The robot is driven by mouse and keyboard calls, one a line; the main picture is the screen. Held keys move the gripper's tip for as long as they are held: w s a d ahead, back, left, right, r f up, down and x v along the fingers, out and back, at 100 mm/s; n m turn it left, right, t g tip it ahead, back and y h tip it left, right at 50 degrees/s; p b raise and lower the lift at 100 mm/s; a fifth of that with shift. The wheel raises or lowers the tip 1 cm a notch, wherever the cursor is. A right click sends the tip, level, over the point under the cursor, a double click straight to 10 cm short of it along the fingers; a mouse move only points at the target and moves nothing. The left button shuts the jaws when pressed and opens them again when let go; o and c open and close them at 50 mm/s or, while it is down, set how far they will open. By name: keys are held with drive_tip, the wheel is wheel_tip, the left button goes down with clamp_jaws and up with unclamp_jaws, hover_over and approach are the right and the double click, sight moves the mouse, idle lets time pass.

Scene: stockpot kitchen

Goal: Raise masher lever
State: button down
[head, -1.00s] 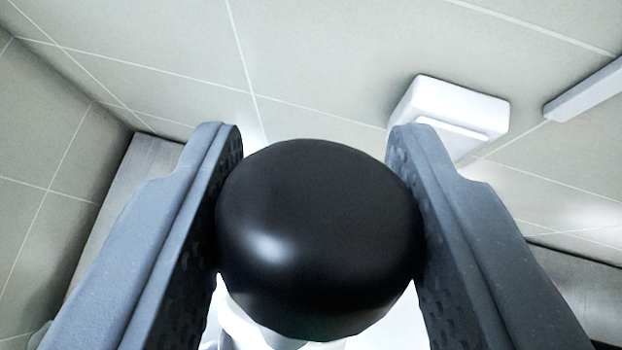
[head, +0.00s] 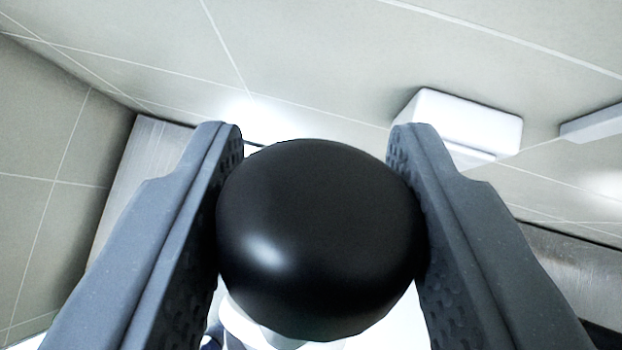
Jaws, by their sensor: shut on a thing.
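A glossy black rounded knob (head: 318,235), which looks like the end of the masher lever, fills the middle of the head view. My gripper (head: 316,190) is shut on it, with one grey finger pressed against its left side and one against its right side. The rest of the lever is hidden behind the knob. A white part (head: 250,328) shows just below and behind the knob, but I cannot tell what it belongs to.
A tiled wall (head: 300,50) spans the background. A white box (head: 462,122) is on it at upper right, with a pale bar (head: 595,122) at the right edge. Grey metallic surfaces (head: 140,185) show at left and lower right.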

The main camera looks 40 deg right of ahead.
drive_tip(key=shift+d, duration=0.1)
drive_tip(key=c, duration=1.3)
unclamp_jaws()
drive_tip(key=o, duration=0.4)
drive_tip(key=shift+w+d+f, duration=0.1)
drive_tip(key=shift+w+d, duration=0.05)
drive_tip(key=shift+d, duration=0.05)
drive_tip(key=shift+c, duration=0.2)
drive_tip(key=b+v, duration=0.4)
drive_tip(key=v, duration=1)
drive_tip(key=w+a+n+t+y+b, duration=0.1)
drive_tip(key=w+a+n+t+b, duration=0.2)
drive_tip(key=a, duration=1)
drive_tip(key=w+a+n+t+y+b, duration=0.1)
drive_tip(key=w+a+b, duration=0.35)
drive_tip(key=a, duration=0.85)
drive_tip(key=s+a+f+n+t+y+b, duration=0.2)
drive_tip(key=s+a+b, duration=0.2)
drive_tip(key=a, duration=0.8)
drive_tip(key=s+a+f+n+t+y+b, duration=0.2)
drive_tip(key=s+a+b, duration=0.3)
drive_tip(key=a, duration=0.7)
drive_tip(key=shift+b, duration=0.35)
